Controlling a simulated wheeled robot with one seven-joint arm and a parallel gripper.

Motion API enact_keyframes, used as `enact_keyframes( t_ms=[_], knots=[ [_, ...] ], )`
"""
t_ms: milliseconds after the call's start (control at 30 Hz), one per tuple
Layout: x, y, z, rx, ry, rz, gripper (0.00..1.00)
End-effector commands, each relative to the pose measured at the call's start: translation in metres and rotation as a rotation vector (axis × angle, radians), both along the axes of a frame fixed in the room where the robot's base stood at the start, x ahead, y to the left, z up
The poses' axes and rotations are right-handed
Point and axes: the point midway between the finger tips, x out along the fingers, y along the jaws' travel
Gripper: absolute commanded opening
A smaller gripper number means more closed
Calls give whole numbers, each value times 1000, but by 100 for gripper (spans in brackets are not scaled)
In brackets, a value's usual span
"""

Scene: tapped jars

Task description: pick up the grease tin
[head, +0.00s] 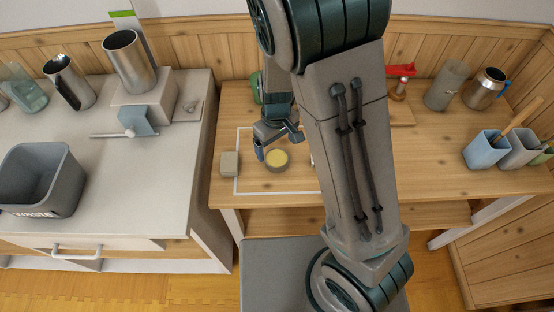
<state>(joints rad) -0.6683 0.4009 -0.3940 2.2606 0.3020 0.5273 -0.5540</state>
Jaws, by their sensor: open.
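My gripper (276,146) is open and just above and behind the tin, pointing down. One finger shows at the tin's left side. I cannot tell whether the fingers touch it. My arm hides the table to the right of the tin.
A small beige block (230,163) stands just left of the tin. A green object (256,88) is partly hidden behind my gripper. A grey bin (40,180) is on the left counter. Cups (486,149) and a grey cylinder (446,86) stand at the right.

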Motion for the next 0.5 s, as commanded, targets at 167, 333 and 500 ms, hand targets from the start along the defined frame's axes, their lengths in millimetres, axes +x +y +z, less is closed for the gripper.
enact_keyframes(
  t_ms=[167,333,500],
  knots=[
    [0,0,-9,-1,2,0,88],
    [-1,-1,-29,-3,4,-1,88],
    [0,-1,-50,-1,3,-1,88]
  ],
)
